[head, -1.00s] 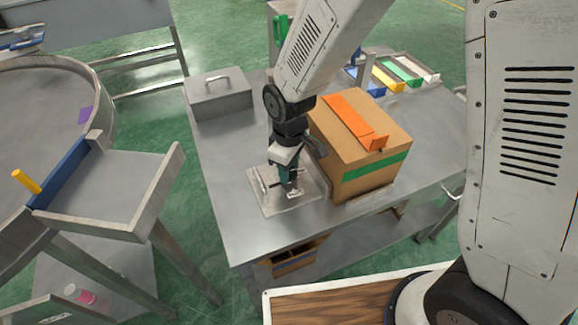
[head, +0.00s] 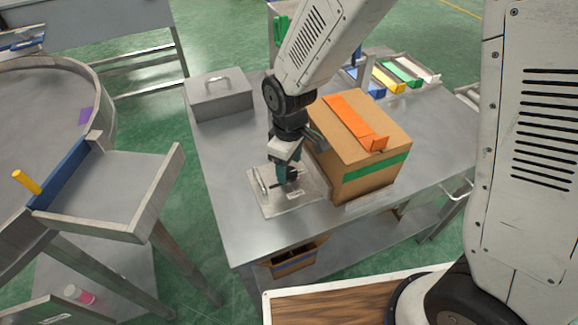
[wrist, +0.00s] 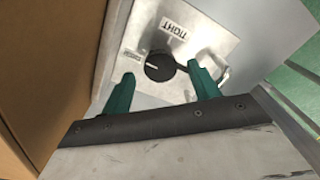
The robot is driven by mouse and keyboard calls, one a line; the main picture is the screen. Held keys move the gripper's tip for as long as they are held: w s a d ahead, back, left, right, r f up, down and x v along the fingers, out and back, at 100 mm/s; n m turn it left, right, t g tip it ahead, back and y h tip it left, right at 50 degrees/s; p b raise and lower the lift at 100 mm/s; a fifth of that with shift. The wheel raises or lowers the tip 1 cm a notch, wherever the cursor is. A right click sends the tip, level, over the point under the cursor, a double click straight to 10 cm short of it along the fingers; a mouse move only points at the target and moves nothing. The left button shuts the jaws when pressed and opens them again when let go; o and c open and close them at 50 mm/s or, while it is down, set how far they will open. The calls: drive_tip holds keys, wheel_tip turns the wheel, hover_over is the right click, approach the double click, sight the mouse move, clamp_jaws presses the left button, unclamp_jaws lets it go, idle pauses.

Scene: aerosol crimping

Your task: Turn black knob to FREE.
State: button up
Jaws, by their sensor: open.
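The black knob (wrist: 158,66) sits on a metal plate (wrist: 106,72) in the wrist view, with a white mark on its left part. A TIGHT label (wrist: 173,30) is above it, upside down. A smaller greenish label (wrist: 131,57) is at its left; its text is too small to read. My gripper (wrist: 160,71) is open, its teal fingers on either side of the knob's near side. I cannot tell whether they touch it. In the head view my gripper (head: 286,182) points down over the plate (head: 268,207), and the knob is hard to make out.
A cardboard box (head: 382,135) with an orange piece on top stands close right of my gripper. It fills the left of the wrist view. A grey lidded box (head: 220,97) stands at the table's back left. The table's front left (head: 229,200) is clear.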

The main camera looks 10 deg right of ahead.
sight(289, 173)
wheel_tip(289, 173, up, 6)
drive_tip(key=shift+r, duration=0.1)
drive_tip(key=shift+a, duration=0.1)
idle(0.5)
